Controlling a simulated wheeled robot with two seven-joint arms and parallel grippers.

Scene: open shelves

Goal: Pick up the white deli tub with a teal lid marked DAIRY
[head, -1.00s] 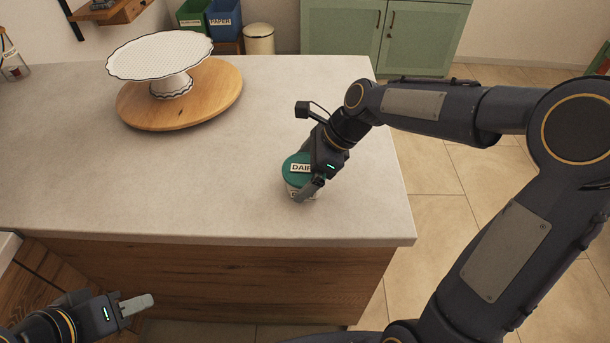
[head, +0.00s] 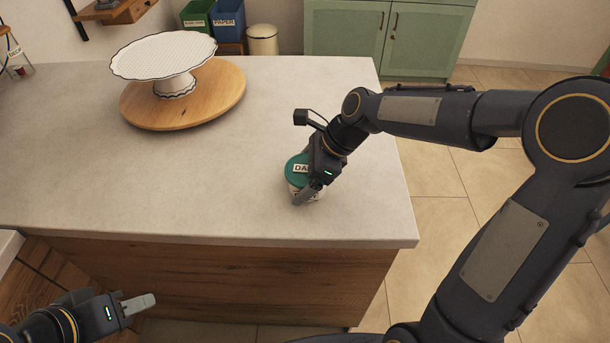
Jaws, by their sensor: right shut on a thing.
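The white deli tub (head: 292,189) with a teal lid (head: 294,172) stands near the right front part of the counter. Its label on the lid is partly covered, showing "DA". My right gripper (head: 305,193) is shut on the tub from the right and above, hiding its right side. I cannot tell whether the tub touches the counter. My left gripper (head: 140,305) is low at the left, in front of the counter and apart from it. Its fingers overlap in this view, so its opening is unclear.
A white cake stand (head: 175,85) sits on a round wooden board (head: 215,104) at the back left of the counter (head: 200,180). The counter's middle is clear. Green cabinets (head: 390,35), a cream bin (head: 262,40) and green and blue bins (head: 226,20) stand behind.

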